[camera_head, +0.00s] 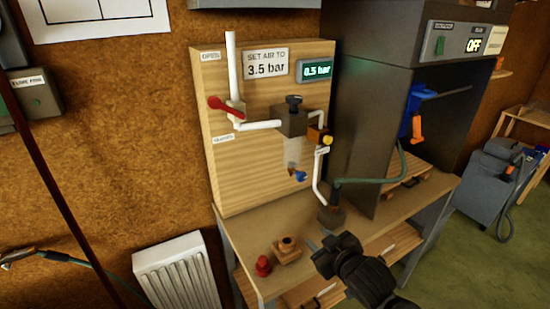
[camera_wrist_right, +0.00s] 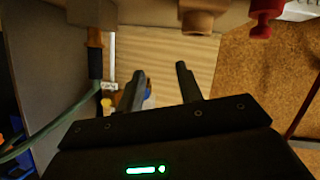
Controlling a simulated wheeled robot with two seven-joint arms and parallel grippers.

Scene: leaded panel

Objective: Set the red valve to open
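The red valve (camera_head: 226,107) is at the upper left of the wooden board (camera_head: 225,175) in the head view. Its lever lies mostly sideways across the vertical white pipe, with its rounded end to the left and slightly higher. My right gripper (camera_head: 314,245) is over the front of the bench, below and to the right of the valve and well apart from it. In the right wrist view my right gripper (camera_wrist_right: 160,75) has its two fingers apart with nothing held between them. The red valve cannot be made out there. My left gripper is not in view.
A dark regulator (camera_head: 291,120) and white pipes stick out from the board. A red knobbed part (camera_head: 263,266) and a brown block (camera_head: 287,251) stand on the bench left of my right gripper. A green hose (camera_head: 370,181) runs to the right. A radiator (camera_head: 177,273) stands left.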

